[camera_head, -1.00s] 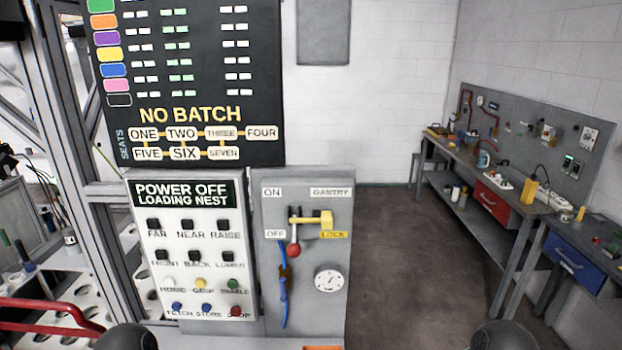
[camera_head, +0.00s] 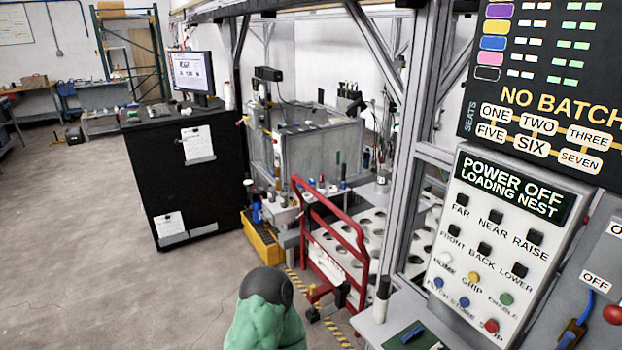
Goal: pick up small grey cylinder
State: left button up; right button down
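I cannot pick out a small grey cylinder for certain in the head view. Several small upright parts, too small to identify, stand on a low bench (camera_head: 345,197) behind the red rail. An upright piece with a dark top and a pale lower end (camera_head: 381,300) stands at the near left edge of the grey worktop (camera_head: 372,324). Neither of my grippers is in view. A dark rounded part with a green section below it is at the bottom centre and shows no fingers.
A control panel (camera_head: 495,250) reading "POWER OFF LOADING NEST" is at the right, below a batch board (camera_head: 560,80). A red rail (camera_head: 335,235) stands by a white plate with holes (camera_head: 408,232). A black cabinet (camera_head: 185,165) is at left. Open floor (camera_head: 90,250) lies at front left.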

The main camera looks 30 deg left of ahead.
aim_at(383, 176)
jog(key=u, duration=0.5)
jog(key=i+j+u, duration=0.1)
jog(key=i+j, duration=0.2)
jog(key=i+j+u, duration=0.25)
jog(key=i+u, duration=0.65)
jog(key=i, duration=0.2)
jog(key=i+j+z, duration=0.4)
jog(key=i, duration=0.2)
jog(key=i+z, duration=0.15)
jog(key=z, duration=0.35)
jog(key=i+j+z, duration=0.1)
jog(key=z, duration=0.4)
jog(key=i+j+z, duration=0.1)
jog(key=z, duration=0.4)
jog(key=i+j+z, duration=0.15)
jog(key=z, duration=0.35)
